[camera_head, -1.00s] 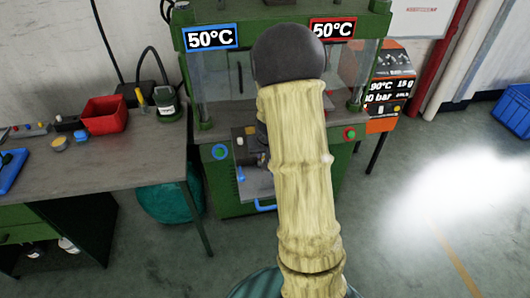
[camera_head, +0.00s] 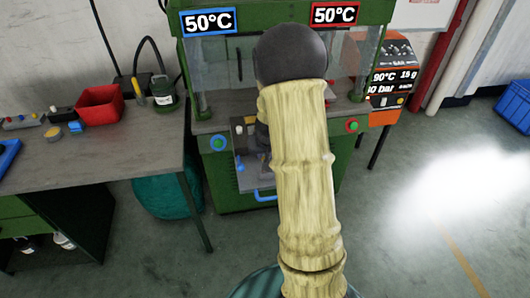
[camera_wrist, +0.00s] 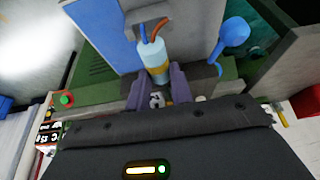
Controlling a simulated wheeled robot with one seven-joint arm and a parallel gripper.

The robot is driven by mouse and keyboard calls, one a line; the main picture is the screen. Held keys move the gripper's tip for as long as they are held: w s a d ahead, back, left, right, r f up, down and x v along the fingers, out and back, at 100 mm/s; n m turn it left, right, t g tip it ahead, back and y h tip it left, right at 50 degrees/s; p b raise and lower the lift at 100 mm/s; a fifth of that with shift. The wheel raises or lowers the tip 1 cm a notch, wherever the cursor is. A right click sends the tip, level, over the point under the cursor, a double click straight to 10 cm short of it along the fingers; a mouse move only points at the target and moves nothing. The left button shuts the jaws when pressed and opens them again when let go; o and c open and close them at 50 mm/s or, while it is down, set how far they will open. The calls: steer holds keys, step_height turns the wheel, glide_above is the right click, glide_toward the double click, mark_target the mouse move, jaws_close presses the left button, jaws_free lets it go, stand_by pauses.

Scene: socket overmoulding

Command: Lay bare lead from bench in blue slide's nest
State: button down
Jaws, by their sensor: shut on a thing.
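My gripper (camera_wrist: 160,88) shows in the wrist view, its two grey-purple fingers shut on a short pale-blue and white cylinder with a yellowish band, which looks like the bare lead (camera_wrist: 153,62). A blue and an orange-brown wire rise from its far end towards a grey block. In the head view my arm hides the gripper and the lead. The slide's grey plate (camera_head: 254,180) with a blue handle (camera_head: 265,197) shows at the front of the green press, partly behind my arm. The nest is not clearly visible, and I cannot tell whether the lead touches it.
The green press (camera_head: 240,120) has a clear guard and two 50°C signs. The bench (camera_head: 110,160) at left carries a red bin (camera_head: 99,103) and a green-and-white container (camera_head: 163,92). An orange machine (camera_head: 388,90) stands at right.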

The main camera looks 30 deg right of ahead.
steer(key=shift+f+b, duration=0.6)
steer(key=shift+f, duration=0.25)
steer(key=c, duration=1.2)
jaws_free()
steer(key=shift+o, duration=0.2)
steer(key=shift+r, duration=0.1)
steer(key=p+v, duration=0.3)
steer(key=v, duration=1.4)
steer(key=shift+a+r, duration=0.1)
steer(key=s+a+n+g+y+p, duration=0.1)
steer(key=s+a+n+p, duration=0.2)
steer(key=s+a, duration=0.9)
steer(key=shift+a+r+g+p, duration=0.25)
steer(key=shift+a+g+p, duration=0.25)
steer(key=shift+p, duration=0.4)
